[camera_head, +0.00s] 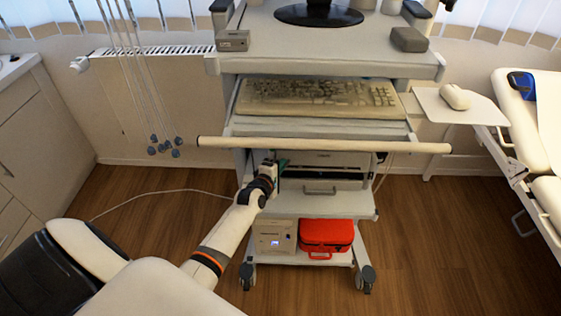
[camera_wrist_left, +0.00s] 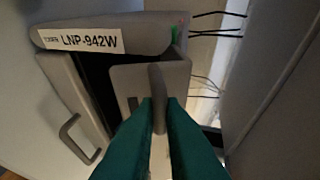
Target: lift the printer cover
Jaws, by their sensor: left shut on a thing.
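The printer (camera_head: 325,184) sits on the cart's middle shelf, below the keyboard. In the left wrist view its grey top edge (camera_wrist_left: 150,38) carries a label reading LNP-942W. Below that edge is a dark gap. A grey flap with a raised ridge, which I take for the printer cover (camera_wrist_left: 122,82), stands beside the gap. My left gripper (camera_head: 280,164) is at the printer's left side; in the left wrist view its teal fingers (camera_wrist_left: 157,105) are shut on the cover's ridge. The cover is too small to make out in the head view. My right gripper is out of view.
A pale bar (camera_head: 325,145) crosses the cart in front of the printer, below the keyboard (camera_head: 318,97). A red case (camera_head: 326,235) and a white box (camera_head: 274,237) are on the bottom shelf. A bed (camera_head: 530,110) stands at right. Floor is clear at front right.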

